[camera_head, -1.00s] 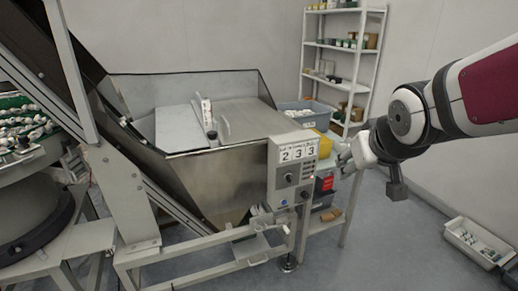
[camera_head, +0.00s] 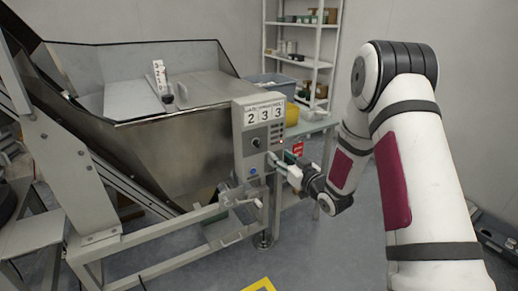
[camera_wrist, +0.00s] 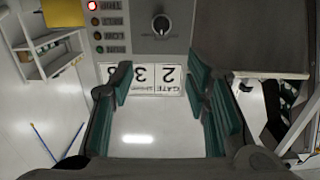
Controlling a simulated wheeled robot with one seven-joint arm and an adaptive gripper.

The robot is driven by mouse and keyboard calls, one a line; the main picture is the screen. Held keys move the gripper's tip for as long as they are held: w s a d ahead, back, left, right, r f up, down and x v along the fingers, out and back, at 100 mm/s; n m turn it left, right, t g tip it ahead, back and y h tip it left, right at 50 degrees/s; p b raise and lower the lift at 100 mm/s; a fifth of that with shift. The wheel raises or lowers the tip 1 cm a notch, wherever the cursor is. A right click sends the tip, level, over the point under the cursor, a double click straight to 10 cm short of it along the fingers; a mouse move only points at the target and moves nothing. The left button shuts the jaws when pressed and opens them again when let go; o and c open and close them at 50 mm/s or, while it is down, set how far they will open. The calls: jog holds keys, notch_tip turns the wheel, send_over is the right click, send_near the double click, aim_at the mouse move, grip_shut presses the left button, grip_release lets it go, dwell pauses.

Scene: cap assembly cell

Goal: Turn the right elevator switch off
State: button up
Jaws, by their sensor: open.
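The grey control box (camera_head: 243,165) with the number plate 2 3 3 (camera_head: 264,115) stands on the front frame of the hopper. In the wrist view the box appears upside down, with the knob (camera_wrist: 161,25) and red lamp (camera_wrist: 92,5) at the top. My gripper (camera_head: 273,160) is at the box's lower right. Its green-padded fingers (camera_wrist: 160,88) are spread with nothing between them. I cannot tell whether they touch the box.
The steel hopper (camera_head: 170,150) fills the left. A shelf rack (camera_head: 318,63), a grey bin (camera_head: 270,83) and a yellow bin (camera_head: 291,114) stand behind. The frame's rails (camera_head: 165,225) run below the box. Open floor (camera_head: 330,250) lies in front.

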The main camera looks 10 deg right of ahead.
aim_at(259, 141)
jog(key=b+x, duration=0.1)
jog(key=x, duration=0.6)
jog(key=b+x, duration=0.1)
jog(key=x, duration=0.5)
jog(key=shift+w+a+f, duration=0.2)
jog(key=shift+w+a, duration=0.05)
jog(key=shift+w, duration=0.1)
grip_shut()
